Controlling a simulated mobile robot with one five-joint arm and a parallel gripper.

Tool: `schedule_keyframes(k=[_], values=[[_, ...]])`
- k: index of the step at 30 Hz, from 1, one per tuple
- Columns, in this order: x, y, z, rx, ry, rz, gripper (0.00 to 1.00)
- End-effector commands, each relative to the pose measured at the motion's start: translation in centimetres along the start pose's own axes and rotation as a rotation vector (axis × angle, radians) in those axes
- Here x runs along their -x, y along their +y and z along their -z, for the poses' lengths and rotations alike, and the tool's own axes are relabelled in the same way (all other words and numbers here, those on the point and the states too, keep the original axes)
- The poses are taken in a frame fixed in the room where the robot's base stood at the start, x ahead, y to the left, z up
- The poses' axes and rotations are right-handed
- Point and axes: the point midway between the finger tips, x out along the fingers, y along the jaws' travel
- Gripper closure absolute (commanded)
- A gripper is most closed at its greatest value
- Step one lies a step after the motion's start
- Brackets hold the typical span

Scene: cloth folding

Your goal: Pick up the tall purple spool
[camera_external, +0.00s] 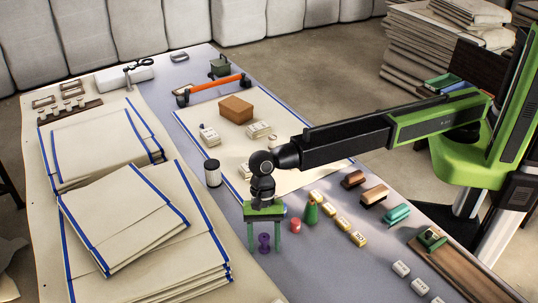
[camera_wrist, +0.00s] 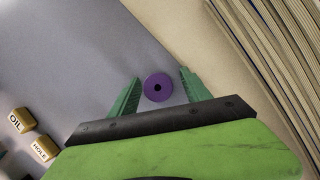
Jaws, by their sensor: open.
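The purple spool (camera_external: 264,243) stands upright on the grey-blue table top, below my gripper (camera_external: 264,236) in the external view. In the wrist view the spool (camera_wrist: 158,87) shows from above as a purple disc with a dark centre hole. It lies between the two green fingers of my gripper (camera_wrist: 158,92), with a gap on both sides. The fingers are apart and hold nothing. How far the fingertips reach down beside the spool is hard to tell.
Stacked cream cloths with blue edges (camera_external: 125,220) lie close on the left. A red spool (camera_external: 295,225), a green cone-shaped piece (camera_external: 311,209) and yellow labelled blocks (camera_external: 343,224) stand close on the right. A dark-and-white cylinder (camera_external: 212,173) stands behind to the left.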

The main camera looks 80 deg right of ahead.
Motion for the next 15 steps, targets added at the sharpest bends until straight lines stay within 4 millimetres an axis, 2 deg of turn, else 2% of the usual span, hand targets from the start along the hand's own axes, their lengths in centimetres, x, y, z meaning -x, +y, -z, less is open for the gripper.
schedule_keyframes(k=[3,15], values=[[0.21,0.00,-0.05,0.000,0.000,0.000,0.44],[0.22,0.00,-0.02,0.000,0.000,0.000,0.96]])
